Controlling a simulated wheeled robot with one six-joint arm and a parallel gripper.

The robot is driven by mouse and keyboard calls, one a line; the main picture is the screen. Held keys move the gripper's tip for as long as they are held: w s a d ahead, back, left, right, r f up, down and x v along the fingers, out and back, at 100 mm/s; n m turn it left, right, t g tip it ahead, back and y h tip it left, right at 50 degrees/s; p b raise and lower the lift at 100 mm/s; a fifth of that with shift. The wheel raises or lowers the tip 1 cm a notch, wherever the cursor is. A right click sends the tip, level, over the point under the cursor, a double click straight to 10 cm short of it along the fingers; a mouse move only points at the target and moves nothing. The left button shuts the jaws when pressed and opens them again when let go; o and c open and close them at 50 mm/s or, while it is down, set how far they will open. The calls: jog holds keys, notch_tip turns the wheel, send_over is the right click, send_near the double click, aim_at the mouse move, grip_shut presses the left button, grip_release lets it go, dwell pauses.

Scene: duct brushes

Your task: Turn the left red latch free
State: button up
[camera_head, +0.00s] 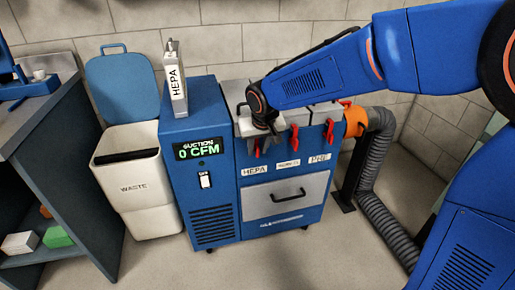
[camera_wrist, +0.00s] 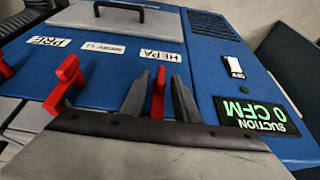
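The left red latch stands upright on the front top edge of the blue suction unit, above its HEPA label. It shows in the head view (camera_head: 257,147), partly behind my wrist, and in the wrist view (camera_wrist: 158,95). My gripper (camera_wrist: 160,76) is open, with one dark finger on each side of this latch. Narrow gaps show between the fingers and the latch, so I see no grip on it. In the head view my gripper's fingers are mostly hidden under my wrist.
The middle red latch (camera_head: 293,137) and right red latch (camera_head: 329,129) stand along the same edge. A HEPA box (camera_head: 176,85) stands on the unit's left top, above a display reading 0 CFM (camera_head: 198,149). A waste bin (camera_head: 137,180) is at left, a grey hose (camera_head: 376,160) at right.

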grip_shut()
jog(key=shift+a, duration=0.1)
jog(key=shift+s+a+n+t+h, duration=0.1)
jog(key=shift+a+n+t+h, duration=0.1)
jog(key=shift+h, duration=0.4)
jog(key=shift+a+n+t+h, duration=0.1)
jog(key=shift+t+h, duration=0.1)
jog(key=shift+h, duration=0.4)
jog(key=shift+s+a+f+n+t+h, duration=0.1)
jog(key=shift+a+f+n+t+h, duration=0.2)
jog(key=shift+n+t+h, duration=1.2)
jog(key=shift+s+a+f+m+t+h, duration=0.2)
jog(key=shift+f+t+h, duration=0.3)
jog(key=shift+h, duration=2.2)
jog(key=shift+w+a+f+n+t+h, duration=0.25)
jog(key=shift+n+t+h, duration=0.6)
jog(key=shift+h, duration=1.25)
jog(key=shift+s+d+t+h, duration=0.15)
jog(key=shift+s+t+h, duration=0.05)
jog(key=shift+t+h, duration=0.1)
